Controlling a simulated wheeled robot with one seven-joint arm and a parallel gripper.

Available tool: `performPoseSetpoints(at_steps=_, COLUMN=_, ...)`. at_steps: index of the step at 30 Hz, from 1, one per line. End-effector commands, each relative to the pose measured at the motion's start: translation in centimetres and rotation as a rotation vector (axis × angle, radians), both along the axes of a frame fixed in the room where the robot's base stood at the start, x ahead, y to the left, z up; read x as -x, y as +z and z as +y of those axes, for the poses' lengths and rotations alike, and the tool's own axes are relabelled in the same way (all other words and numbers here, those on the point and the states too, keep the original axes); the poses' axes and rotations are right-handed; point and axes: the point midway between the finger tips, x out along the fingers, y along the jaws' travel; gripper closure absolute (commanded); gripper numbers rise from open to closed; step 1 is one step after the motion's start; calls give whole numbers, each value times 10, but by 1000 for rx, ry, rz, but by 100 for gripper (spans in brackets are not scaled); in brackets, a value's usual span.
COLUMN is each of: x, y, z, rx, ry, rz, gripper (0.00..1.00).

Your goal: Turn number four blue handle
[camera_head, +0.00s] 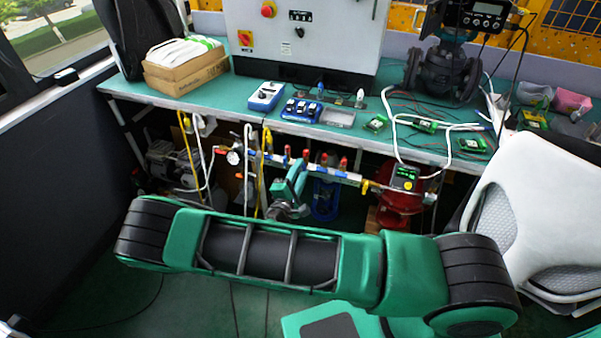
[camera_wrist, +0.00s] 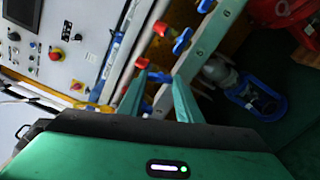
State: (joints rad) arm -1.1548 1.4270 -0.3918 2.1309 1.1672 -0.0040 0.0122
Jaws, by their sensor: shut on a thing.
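A pale manifold bar (camera_head: 347,178) with several red and blue valve handles runs below the workbench. In the wrist view the bar (camera_wrist: 207,38) slants across the picture, with a blue handle (camera_wrist: 182,40) and a red handle (camera_wrist: 160,28) beyond my fingers. My gripper (camera_wrist: 161,76) has its two green fingers on either side of another blue handle (camera_wrist: 160,77), shut on it. In the head view my gripper (camera_head: 299,168) is at the middle of the bar, and the held handle is too small to make out.
The teal workbench (camera_head: 215,97) overhangs the manifold and carries a control cabinet (camera_head: 300,40), small devices and wires. A red device (camera_head: 400,197) stands right of the manifold. Yellow and white hoses hang at its left. A white chair (camera_head: 535,215) is at the right.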

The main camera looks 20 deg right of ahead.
Motion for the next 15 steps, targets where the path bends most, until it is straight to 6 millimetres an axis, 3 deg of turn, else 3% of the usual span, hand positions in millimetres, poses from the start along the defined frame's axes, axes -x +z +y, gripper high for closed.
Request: performPoseSetpoints(at_steps=15, x=3, y=-4, z=-3, rx=-265, ry=-9, rz=-184, gripper=91)
